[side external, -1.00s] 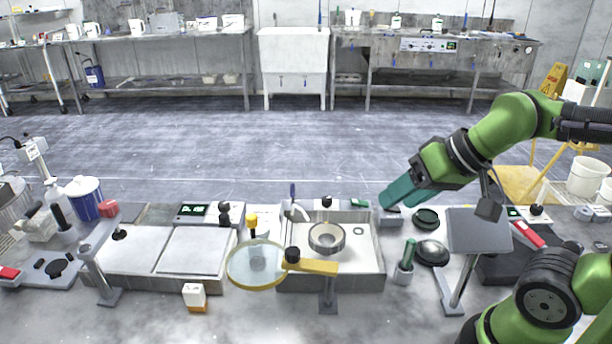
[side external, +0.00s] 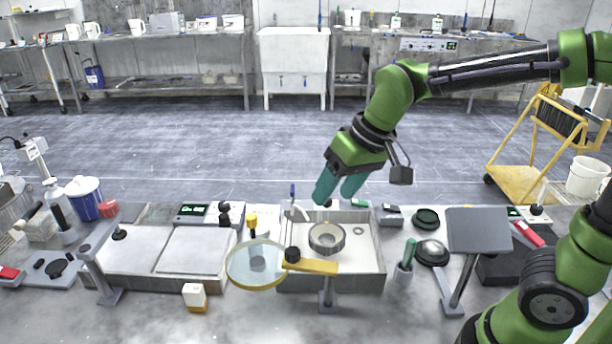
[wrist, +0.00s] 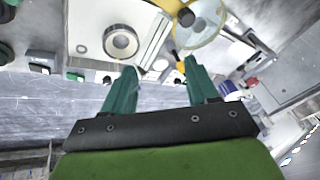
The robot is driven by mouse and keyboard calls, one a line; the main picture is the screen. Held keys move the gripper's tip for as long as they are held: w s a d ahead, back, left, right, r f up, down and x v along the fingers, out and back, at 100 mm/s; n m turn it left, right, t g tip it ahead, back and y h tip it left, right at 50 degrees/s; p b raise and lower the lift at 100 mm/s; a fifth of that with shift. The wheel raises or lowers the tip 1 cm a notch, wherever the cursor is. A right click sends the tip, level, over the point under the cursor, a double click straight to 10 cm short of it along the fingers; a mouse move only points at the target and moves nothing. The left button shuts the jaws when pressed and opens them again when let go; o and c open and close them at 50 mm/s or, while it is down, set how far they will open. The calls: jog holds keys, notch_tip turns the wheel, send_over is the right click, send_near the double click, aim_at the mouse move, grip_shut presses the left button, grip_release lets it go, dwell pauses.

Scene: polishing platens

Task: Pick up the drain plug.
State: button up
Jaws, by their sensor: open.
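My gripper (side external: 334,196) is open and empty, its teal fingers pointing down above the back edge of the sink basin (side external: 381,262). In the wrist view my gripper (wrist: 160,67) shows a wide gap between the fingers. A small black knobbed piece (side external: 326,203) at the basin's back rim looks like the drain plug, but I cannot be sure. It appears just below the fingertips in the side view, apparently apart from them. The basin holds a grey ring (side external: 341,246) and a small drain ring (side external: 358,231).
A magnifier (side external: 232,266) on a stand with a yellow arm stands in front of the basin. A faucet (side external: 300,209) rises at its back left. A dark round dish (side external: 426,218) and a grey panel (side external: 478,230) stand to the right. White platens (side external: 195,250) lie left.

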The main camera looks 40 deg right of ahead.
jog(key=n+g+h, duration=0.1)
jog(key=n, duration=0.1)
send_near(251, 226)
jog(key=s+r, duration=0.3)
notch_tip(251, 226, up, 2)
jog(key=w+h, duration=0.1)
jog(key=w, duration=0.2)
jog(key=x, duration=1.1)
jog(key=shift+a+f, duration=0.15)
jog(key=shift+a, duration=0.2)
jog(key=shift+d+x, duration=0.2)
jog(key=shift+x, duration=1.15)
jog(key=shift+d+x, duration=0.15)
jog(key=shift+x, duration=1.2)
jog(key=shift+s, duration=0.1)
